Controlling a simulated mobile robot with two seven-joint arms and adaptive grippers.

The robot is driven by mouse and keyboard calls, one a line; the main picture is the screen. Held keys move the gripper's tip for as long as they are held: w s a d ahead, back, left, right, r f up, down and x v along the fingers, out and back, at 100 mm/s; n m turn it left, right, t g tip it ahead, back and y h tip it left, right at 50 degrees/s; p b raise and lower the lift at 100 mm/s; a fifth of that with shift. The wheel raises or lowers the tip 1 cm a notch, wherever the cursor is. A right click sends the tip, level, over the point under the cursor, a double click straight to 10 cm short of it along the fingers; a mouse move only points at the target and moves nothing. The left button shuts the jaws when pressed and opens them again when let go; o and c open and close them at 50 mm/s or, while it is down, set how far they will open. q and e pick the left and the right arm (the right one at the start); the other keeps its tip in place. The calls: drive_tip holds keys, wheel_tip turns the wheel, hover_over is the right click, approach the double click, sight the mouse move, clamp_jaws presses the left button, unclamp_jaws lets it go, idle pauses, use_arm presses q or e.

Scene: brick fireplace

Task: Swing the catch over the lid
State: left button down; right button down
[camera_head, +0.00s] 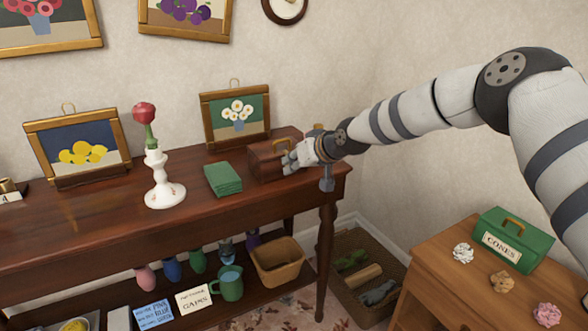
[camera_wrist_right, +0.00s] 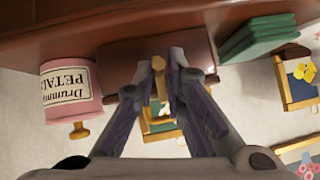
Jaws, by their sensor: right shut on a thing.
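A small brown wooden chest (camera_head: 266,163) with a brass handle on its lid stands at the right end of the dark sideboard. Its lid looks down. My right gripper (camera_head: 290,162) is at the chest's right front. In the right wrist view the chest (camera_wrist_right: 122,58) shows behind the fingers. There my right gripper (camera_wrist_right: 167,68) is shut on a small tan, brass-like piece (camera_wrist_right: 158,88), which looks like the catch. Its exact angle to the lid is partly hidden by the fingers. My left gripper is not in view.
A pink labelled canister (camera_wrist_right: 70,90) stands close beside the chest. A green box (camera_head: 512,239) sits on the lower right table.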

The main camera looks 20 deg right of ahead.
drive_tip(key=shift+d+r+g, duration=0.1)
drive_tip(key=shift+d+g, duration=0.05)
drive_tip(key=shift+g, duration=0.15)
drive_tip(key=shift+w, duration=0.1)
drive_tip(key=c, duration=1.7)
unclamp_jaws()
drive_tip(key=v, duration=1.2)
